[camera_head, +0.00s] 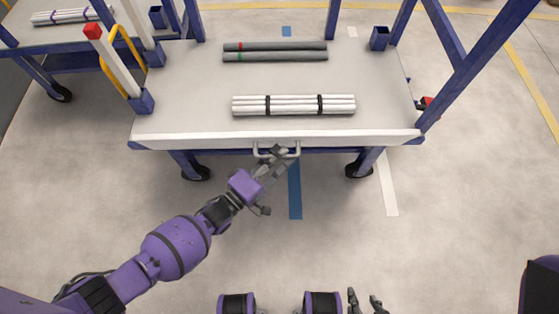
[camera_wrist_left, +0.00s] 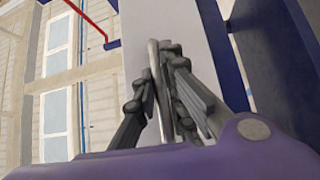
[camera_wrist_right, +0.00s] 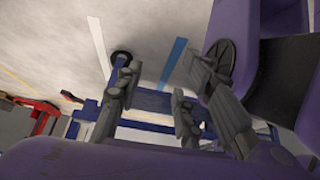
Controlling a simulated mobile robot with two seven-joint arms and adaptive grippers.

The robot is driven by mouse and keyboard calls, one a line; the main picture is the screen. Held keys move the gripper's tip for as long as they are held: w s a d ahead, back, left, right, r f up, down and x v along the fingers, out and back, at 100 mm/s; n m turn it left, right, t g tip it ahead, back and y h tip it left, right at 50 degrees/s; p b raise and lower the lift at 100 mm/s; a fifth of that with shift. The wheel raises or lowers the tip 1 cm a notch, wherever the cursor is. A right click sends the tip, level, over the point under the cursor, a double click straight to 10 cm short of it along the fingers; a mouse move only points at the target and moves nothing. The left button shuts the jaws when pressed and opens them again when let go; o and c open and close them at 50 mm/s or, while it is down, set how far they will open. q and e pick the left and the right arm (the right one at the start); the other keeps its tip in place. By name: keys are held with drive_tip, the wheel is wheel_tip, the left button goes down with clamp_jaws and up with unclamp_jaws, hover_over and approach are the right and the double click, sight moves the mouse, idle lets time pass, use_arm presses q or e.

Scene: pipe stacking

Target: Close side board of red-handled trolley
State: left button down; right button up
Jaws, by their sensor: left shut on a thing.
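The trolley's pale side board (camera_head: 200,140) runs along the near edge of its deck (camera_head: 180,100). A metal handle (camera_head: 258,150) is on the board's near face. My left gripper (camera_head: 276,156) is at this handle. In the left wrist view its fingers (camera_wrist_left: 160,90) are closed around the grey handle bar (camera_wrist_left: 154,60), with the pale board (camera_wrist_left: 190,45) behind. A small red part (camera_head: 427,103) shows at the trolley's right side. My right gripper (camera_head: 365,301) is low in the head view, away from the trolley. Its fingers stand apart and empty in the right wrist view (camera_wrist_right: 155,100).
Two grey pipes (camera_head: 275,57) and a strapped bundle of white pipes (camera_head: 293,105) lie on the deck. Another trolley (camera_head: 70,15) stands at upper left, near a red-topped white post (camera_head: 110,60). Blue uprights rise at the deck's sides. Floor in front is clear.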

sight(283, 140)
use_arm(q)
drive_tip(key=shift+w+r+n+p, duration=0.3)
drive_tip(key=shift+w+r+p, duration=0.1)
drive_tip(key=shift+r, duration=0.4)
drive_tip(key=shift+w+r+g+y, duration=0.1)
drive_tip(key=shift+w+g+y, duration=0.15)
drive_tip(key=shift+g+y, duration=0.05)
drive_tip(key=shift+w+n+p, duration=0.35)
drive_tip(key=shift+n+p, duration=0.05)
drive_tip(key=shift+p, duration=0.2)
drive_tip(key=shift+w+r, duration=0.2)
drive_tip(key=shift+w, duration=0.05)
use_arm(e)
drive_tip(key=w+r, duration=0.2)
drive_tip(key=shift+a+r, duration=0.35)
drive_tip(key=shift+r, duration=0.05)
use_arm(q)
drive_tip(key=shift+w+r, duration=0.1)
drive_tip(key=shift+w, duration=0.1)
use_arm(e)
drive_tip(key=shift+s, duration=0.2)
use_arm(q)
drive_tip(key=c, duration=1.8)
unclamp_jaws()
